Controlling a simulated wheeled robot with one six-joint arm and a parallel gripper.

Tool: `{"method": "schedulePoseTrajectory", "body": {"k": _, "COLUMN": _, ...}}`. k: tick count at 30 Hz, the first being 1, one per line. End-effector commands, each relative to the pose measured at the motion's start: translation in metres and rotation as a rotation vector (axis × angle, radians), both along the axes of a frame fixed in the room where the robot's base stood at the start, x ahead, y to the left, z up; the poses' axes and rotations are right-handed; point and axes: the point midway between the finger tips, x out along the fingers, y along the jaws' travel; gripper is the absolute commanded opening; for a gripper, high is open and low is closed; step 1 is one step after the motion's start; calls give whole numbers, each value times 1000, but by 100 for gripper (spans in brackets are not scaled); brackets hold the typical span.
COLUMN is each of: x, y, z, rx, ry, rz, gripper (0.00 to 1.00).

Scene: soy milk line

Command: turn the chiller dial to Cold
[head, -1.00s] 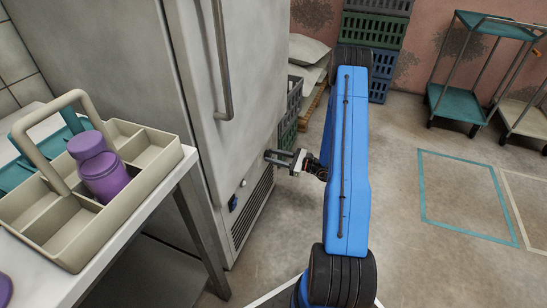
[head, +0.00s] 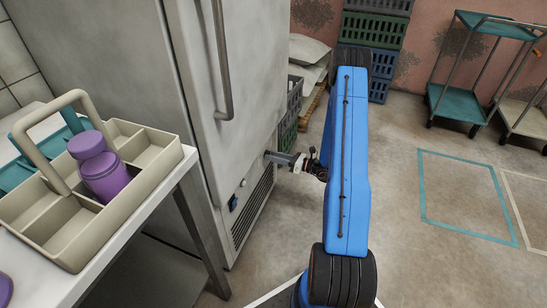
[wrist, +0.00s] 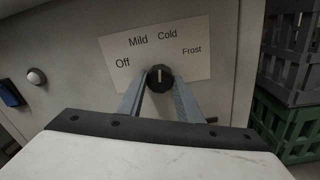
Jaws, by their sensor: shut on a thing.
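The chiller (head: 185,75) is a tall grey cabinet with a vertical bar handle. In the wrist view, its black round dial (wrist: 160,77) sits on a pale label plate (wrist: 192,68) reading Off, Mild, Cold and Frost. The dial's white mark points nearly straight up in the picture, between Mild and Cold and nearer Cold. My gripper (wrist: 161,88) is shut on the dial, with one finger at each side. In the head view, my gripper (head: 271,156) reaches the chiller's lower front; the dial is hidden there.
A white table (head: 182,175) with a beige divided caddy (head: 150,195) holding a purple bottle (head: 97,168) stands at left. Stacked crates (head: 372,28) stand behind my arm. A teal trolley (head: 455,100) is at right. Floor is clear at right.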

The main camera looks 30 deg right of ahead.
Motion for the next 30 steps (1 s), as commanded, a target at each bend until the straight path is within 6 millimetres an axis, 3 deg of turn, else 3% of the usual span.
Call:
{"method": "schedulePoseTrajectory", "body": {"k": 10, "x": -1, "y": 0, "z": 0, "rx": 119, "ry": 94, "rz": -1, "gripper": 10}}
{"method": "schedulePoseTrajectory", "body": {"k": 26, "x": -1, "y": -1, "z": 0, "rx": 140, "ry": 110, "rz": -2, "gripper": 10}}
{"method": "schedulePoseTrajectory", "body": {"k": 27, "x": -1, "y": -1, "z": 0, "rx": 140, "ry": 110, "rz": -2, "gripper": 37}}
{"method": "schedulePoseTrajectory", "body": {"k": 29, "x": -1, "y": -1, "z": 0, "rx": 140, "ry": 110, "rz": -2, "gripper": 51}}
{"method": "schedulePoseTrajectory", "body": {"k": 30, "x": -1, "y": -1, "z": 0, "rx": 140, "ry": 110, "rz": -1, "gripper": 51}}
